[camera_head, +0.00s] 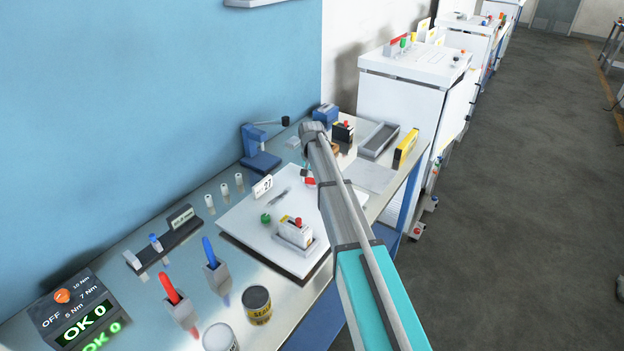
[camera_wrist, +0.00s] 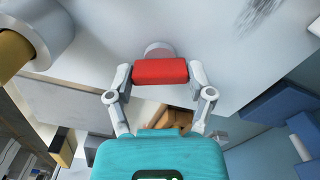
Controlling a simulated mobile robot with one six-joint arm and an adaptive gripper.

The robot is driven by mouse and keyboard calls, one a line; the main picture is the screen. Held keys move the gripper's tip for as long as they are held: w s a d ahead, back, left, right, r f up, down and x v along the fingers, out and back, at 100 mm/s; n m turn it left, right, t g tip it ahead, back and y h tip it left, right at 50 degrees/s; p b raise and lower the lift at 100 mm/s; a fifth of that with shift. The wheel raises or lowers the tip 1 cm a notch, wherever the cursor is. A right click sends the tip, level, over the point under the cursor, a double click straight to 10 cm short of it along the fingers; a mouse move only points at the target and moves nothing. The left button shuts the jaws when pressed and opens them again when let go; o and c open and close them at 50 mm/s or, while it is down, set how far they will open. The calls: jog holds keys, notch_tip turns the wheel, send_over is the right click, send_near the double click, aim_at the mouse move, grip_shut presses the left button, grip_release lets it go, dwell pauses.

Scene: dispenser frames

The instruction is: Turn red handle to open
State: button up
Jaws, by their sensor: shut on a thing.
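The red handle (camera_wrist: 160,71) shows as a short red bar lying crosswise in the wrist view. A round grey base (camera_wrist: 159,48) shows just behind it, on a pale panel. My gripper (camera_wrist: 160,75) is shut on the handle, with one grey finger against each end. In the head view a small red part of the handle (camera_head: 309,182) shows on the white board (camera_head: 240,212), near the sign marked 27. My arm hides much of the gripper there.
A white box with a red knob (camera_head: 296,230) and a green knob (camera_head: 265,218) are on the board. A blue press (camera_head: 260,158) stands behind. Red and blue pens in holders, two cans (camera_head: 257,304) and an OK 0 display (camera_head: 80,312) stand at the front left.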

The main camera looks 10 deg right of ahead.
jog(key=m, duration=0.4)
jog(key=shift+m, duration=0.4)
jog(key=o, duration=1.1)
jog(key=shift+n, duration=0.4)
